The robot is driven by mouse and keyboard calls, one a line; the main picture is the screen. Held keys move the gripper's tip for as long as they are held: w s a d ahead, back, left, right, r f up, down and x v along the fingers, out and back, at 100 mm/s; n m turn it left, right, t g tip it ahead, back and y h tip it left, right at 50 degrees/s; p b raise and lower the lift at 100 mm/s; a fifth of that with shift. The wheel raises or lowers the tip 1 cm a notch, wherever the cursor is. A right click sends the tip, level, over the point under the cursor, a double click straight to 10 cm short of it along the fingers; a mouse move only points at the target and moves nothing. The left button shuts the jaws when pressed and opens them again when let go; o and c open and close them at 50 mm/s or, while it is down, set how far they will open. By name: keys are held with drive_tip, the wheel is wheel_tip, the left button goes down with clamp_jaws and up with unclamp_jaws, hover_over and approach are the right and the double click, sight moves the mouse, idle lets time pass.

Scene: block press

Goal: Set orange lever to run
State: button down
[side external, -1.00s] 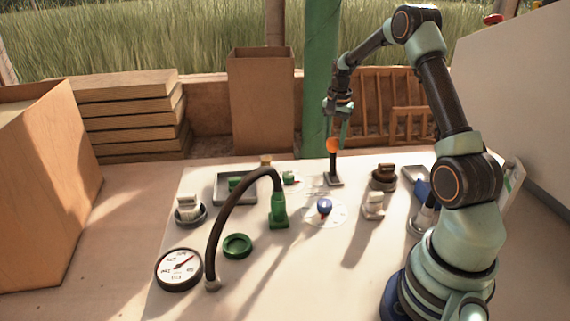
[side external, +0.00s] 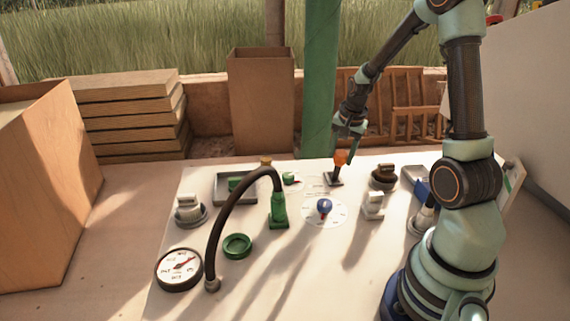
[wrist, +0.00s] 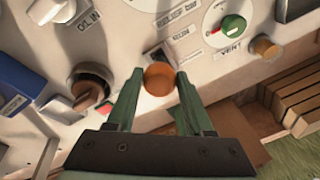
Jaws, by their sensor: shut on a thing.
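The orange lever (side external: 340,158) has a round orange knob on a short dark stem, rising from a dark base plate (side external: 334,180) near the far edge of the white panel. The stem leans to the right and back. In the wrist view the orange knob (wrist: 159,84) sits between my two green fingertips. My gripper (wrist: 159,77) is shut on the knob; in the side view my gripper (side external: 347,146) reaches it from above. The knob hides most of the stem and base in the wrist view. Labels beside the lever are too small to read surely.
A dark brown knob (side external: 383,176) and a white switch (side external: 373,205) stand right of the lever. A blue dial knob (side external: 324,207) is in front. A green-ended hose (side external: 230,195) arches at the left. A green knob (wrist: 233,25) lies close by.

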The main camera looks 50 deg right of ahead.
drive_tip(key=shift+s+a+f, duration=0.5)
drive_tip(key=shift+s+a, duration=0.15)
drive_tip(key=shift+s, duration=0.05)
drive_tip(key=shift+c, duration=1.5)
unclamp_jaws()
drive_tip(key=shift+w+d+r, duration=0.1)
drive_tip(key=shift+r, duration=0.25)
drive_tip(key=v, duration=1.1)
drive_tip(key=shift+r, duration=0.2)
